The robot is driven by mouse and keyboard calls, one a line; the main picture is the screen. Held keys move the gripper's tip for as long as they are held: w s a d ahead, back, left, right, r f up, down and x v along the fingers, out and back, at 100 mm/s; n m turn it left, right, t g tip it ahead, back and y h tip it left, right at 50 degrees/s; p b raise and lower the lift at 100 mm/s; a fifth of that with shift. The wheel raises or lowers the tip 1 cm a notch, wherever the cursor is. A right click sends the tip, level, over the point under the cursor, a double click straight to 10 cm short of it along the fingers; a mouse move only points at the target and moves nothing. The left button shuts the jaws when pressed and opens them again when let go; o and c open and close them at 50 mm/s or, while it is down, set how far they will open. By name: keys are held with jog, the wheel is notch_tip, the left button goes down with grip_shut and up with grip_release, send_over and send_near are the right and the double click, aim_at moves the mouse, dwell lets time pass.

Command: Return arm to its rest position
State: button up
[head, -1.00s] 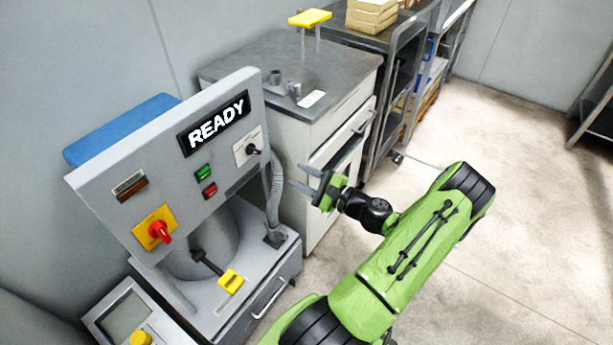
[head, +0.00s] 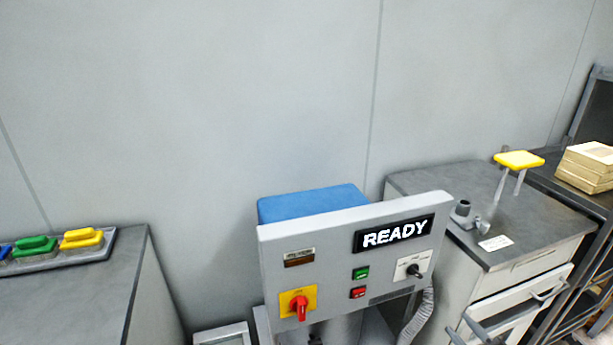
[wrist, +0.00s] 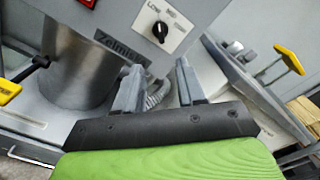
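My gripper (wrist: 158,90) shows in the wrist view with its two grey fingers apart and nothing between them. It is in front of the machine's control panel (wrist: 130,20), near the grey hose. The black selector knob (wrist: 160,31) is just above the fingers in that view. The arm is out of the head view, which shows the machine panel (head: 340,235) with a lit READY display (head: 394,234), a red switch on a yellow plate (head: 299,304), and green and red buttons.
A grey cabinet (head: 535,225) stands right of the machine with a yellow-topped stand (head: 519,160) on it. A steel rack with boxes (head: 588,165) is farther right. At left, a worktop (head: 60,295) holds a tray of coloured-handled items. A blue block (head: 312,203) is behind the panel.

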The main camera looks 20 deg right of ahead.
jog(key=w+a+r+n+g+y+p, duration=0.1)
jog(key=w+a+r+n+g+y, duration=0.15)
jog(key=a+n+g, duration=0.6)
jog(key=w+a+r+n+g+y+p, duration=0.1)
jog(key=w+a+r+n+g+y, duration=0.25)
jog(key=a+n, duration=0.75)
jog(key=s+a+r+n+h+p, duration=0.1)
jog(key=s+a+r+n+h, duration=0.2)
jog(key=s+a+r, duration=0.2)
jog(key=s+a+r+n+h+p, duration=0.1)
jog(key=s+a+r+n+h, duration=0.2)
jog(key=s+a+r, duration=0.3)
jog(key=s+r+n, duration=0.1)
jog(key=s+r, duration=0.3)
jog(key=shift+s+r+h, duration=0.3)
jog(key=shift+s+r, duration=0.05)
jog(key=shift+s, duration=0.05)
